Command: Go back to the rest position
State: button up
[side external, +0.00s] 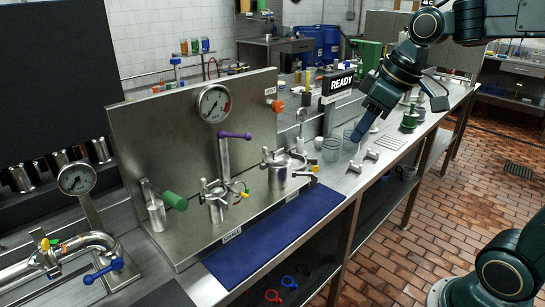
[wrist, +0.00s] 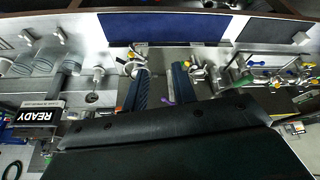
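My gripper (side external: 358,136) hangs over the bench to the right of the steel valve panel (side external: 150,130), pointing down and to the left. In the wrist view its two dark blue fingers (wrist: 159,85) stand apart with nothing seen between them, so it is open and empty. The panel carries a round gauge (side external: 213,103), a purple lever (side external: 235,135), a green handle (side external: 174,201) and several metal valve fittings. In the wrist view, fittings lie beyond the fingertips, and the green handle (wrist: 243,82) shows at the right. No rest position is marked in either view.
A black READY sign (side external: 338,84) stands just left of my gripper. Glass jars (side external: 331,149) and small metal fittings (side external: 363,160) are close below it. A blue mat (side external: 270,235) lies clear along the front of the bench. Open tiled floor (side external: 440,220) is at the right.

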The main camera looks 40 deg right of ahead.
jog(key=s+a+f+m, duration=0.1)
jog(key=s+f, duration=0.1)
jog(key=s, duration=0.4)
jog(key=s+a+f+m+t, duration=0.1)
jog(key=s+m, duration=0.1)
jog(key=s, duration=0.4)
jog(key=shift+s+a+f+h, duration=0.35)
jog(key=shift+a+f+h, duration=0.05)
jog(key=shift+w, duration=0.1)
grip_shut()
jog(key=w+d+f+n, duration=0.2)
jog(key=w+d, duration=0.2)
jog(key=w, duration=0.3)
jog(key=w+d+f+n+t, duration=0.1)
jog(key=w+d+f+n, duration=0.2)
jog(key=w+d, duration=0.2)
jog(key=w+d+f+n+h, duration=0.1)
jog(key=w+d, duration=0.3)
jog(key=w, duration=0.6)
jog(key=shift+w+d+f+n+t, duration=0.2)
jog(key=shift+w+f+n+t, duration=0.15)
jog(key=shift+f+n, duration=0.4)
